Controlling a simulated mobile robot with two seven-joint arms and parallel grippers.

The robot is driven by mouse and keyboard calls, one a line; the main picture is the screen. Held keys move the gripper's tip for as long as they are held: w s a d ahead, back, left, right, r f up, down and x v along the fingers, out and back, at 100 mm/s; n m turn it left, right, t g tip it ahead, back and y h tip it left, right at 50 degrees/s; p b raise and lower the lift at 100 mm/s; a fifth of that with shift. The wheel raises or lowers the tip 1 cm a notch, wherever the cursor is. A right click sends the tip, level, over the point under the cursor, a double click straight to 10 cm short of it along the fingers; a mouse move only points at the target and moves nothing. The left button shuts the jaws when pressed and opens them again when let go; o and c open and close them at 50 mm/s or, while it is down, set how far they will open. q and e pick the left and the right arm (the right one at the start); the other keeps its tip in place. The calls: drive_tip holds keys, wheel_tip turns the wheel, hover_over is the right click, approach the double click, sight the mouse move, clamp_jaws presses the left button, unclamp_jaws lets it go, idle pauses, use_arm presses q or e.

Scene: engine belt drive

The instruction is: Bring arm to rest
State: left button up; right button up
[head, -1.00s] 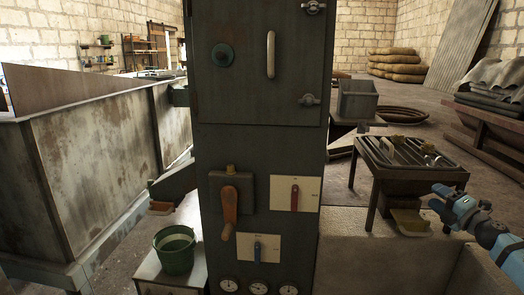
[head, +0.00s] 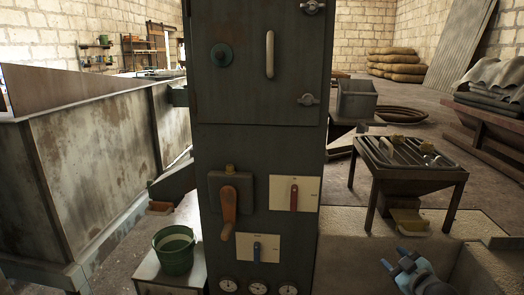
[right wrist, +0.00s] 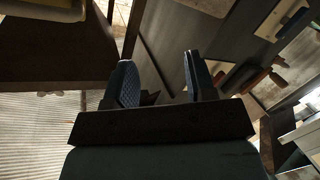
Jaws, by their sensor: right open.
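My right gripper (head: 395,258) is low at the lower right of the head view, blue and dark, in front of the pale low wall and below the slatted table. The right wrist view shows its two fingers (right wrist: 160,82) spread apart with nothing between them. My left gripper is not in view. The grey machine cabinet (head: 261,150) stands upright in the middle, with an orange handle (head: 229,212), a red lever plate (head: 294,194) and a blue lever plate (head: 257,248).
The slatted table (head: 410,165) stands right of the cabinet with small items on top. A green bucket (head: 175,252) sits on a low stand at left. A large rusty bin (head: 100,170) fills the left side. Open floor lies behind the table.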

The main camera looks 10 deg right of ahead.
drive_tip(key=s+a+f+y, duration=0.35)
drive_tip(key=s+a, duration=0.25)
drive_tip(key=a, duration=0.6)
drive_tip(key=s+a+r+m+y, duration=0.1)
drive_tip(key=s+a+r+y, duration=0.1)
drive_tip(key=s+a, duration=0.7)
drive_tip(key=s+a+r+m+y, duration=0.1)
drive_tip(key=s+a+r, duration=0.2)
drive_tip(key=s+a, duration=0.5)
drive_tip(key=s+a+r+m+p, duration=0.2)
drive_tip(key=s+a+r, duration=0.1)
drive_tip(key=a+r, duration=0.3)
use_arm(q)
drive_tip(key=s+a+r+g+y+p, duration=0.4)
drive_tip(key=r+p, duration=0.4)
drive_tip(key=p, duration=2.5)
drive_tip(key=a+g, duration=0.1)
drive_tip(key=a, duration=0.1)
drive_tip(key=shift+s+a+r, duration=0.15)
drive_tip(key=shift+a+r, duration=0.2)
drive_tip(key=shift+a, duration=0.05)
use_arm(e)
drive_tip(key=s+d+r+g+h, duration=0.3)
drive_tip(key=d+r+g+h, duration=0.1)
drive_tip(key=d+r, duration=0.3)
drive_tip(key=shift+s+g, duration=0.35)
drive_tip(key=shift+g, duration=0.35)
